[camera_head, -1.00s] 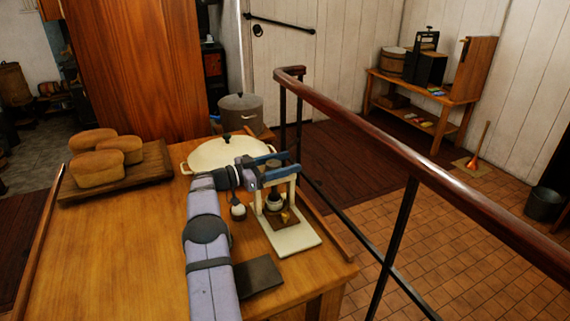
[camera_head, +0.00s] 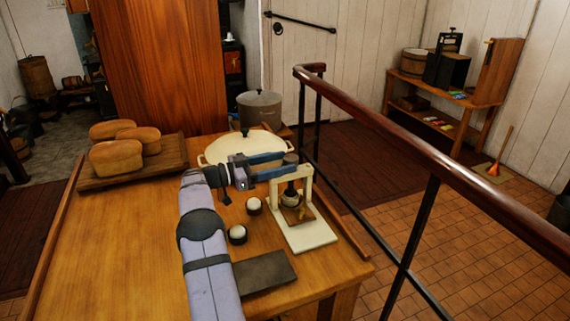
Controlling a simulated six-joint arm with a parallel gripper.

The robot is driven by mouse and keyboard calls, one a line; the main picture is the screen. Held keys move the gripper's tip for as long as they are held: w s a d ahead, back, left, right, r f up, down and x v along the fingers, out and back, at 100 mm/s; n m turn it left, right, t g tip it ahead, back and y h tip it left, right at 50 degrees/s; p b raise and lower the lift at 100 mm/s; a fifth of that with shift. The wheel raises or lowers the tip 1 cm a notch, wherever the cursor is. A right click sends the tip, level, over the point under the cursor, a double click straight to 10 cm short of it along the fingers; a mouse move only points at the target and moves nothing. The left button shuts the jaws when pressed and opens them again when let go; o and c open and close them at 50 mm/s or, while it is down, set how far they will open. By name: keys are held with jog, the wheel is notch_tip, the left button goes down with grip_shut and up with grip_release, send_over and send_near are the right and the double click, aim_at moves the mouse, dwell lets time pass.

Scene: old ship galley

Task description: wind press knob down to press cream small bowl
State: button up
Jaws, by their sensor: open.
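The press has a cream frame (camera_head: 306,195) on a pale base (camera_head: 312,238) near the table's right edge. Its dark knob (camera_head: 290,158) stands at the top. My gripper (camera_head: 284,165) has blue fingers, open and level, with their tips at the knob from the left; I cannot tell whether they touch it.
A dark flat slab (camera_head: 265,272) lies in front of the press. A wide cream pot (camera_head: 222,150) stands behind my gripper. Loaves (camera_head: 117,158) lie on a board (camera_head: 158,166) at the back left. A railing (camera_head: 430,168) runs right of the table. The left tabletop is clear.

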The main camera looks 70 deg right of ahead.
aim_at(294, 155)
jog(key=shift+s+d+r, duration=0.15)
jog(key=shift+d+r, duration=0.05)
jog(key=shift+r, duration=0.4)
jog(key=r+h, duration=0.1)
jog(key=s+d+r+n+t+h, duration=0.1)
jog(key=h, duration=0.1)
jog(key=d+r+n+t+h+p, duration=0.1)
jog(key=r, duration=0.1)
jog(key=shift+s+d, duration=0.15)
jog(key=shift+s, duration=0.05)
jog(key=shift+s+d+r+n+t+h, duration=0.1)
jog(key=shift+d+r+n+t+h, duration=0.1)
jog(key=shift+n+t+h, duration=0.7)
jog(key=shift+n+t, duration=0.5)
jog(key=shift+t, duration=0.5)
jog(key=a+f+n+t, duration=0.1)
jog(key=t, duration=0.1)
jog(key=a+f+n+t, duration=0.1)
jog(key=t, duration=0.1)
jog(key=a+f+n+t+p, duration=0.1)
jog(key=f+t, duration=0.1)
jog(key=shift+s+a+f+n, duration=0.15)
jog(key=shift+s+n, duration=0.1)
jog(key=shift+n, duration=0.15)
jog(key=shift+a+f+t+y, duration=0.3)
jog(key=shift+a+f+t, duration=0.1)
jog(key=shift+t, duration=0.1)
jog(key=shift+d+p, duration=1.35)
jog(key=shift+d, duration=2.4)
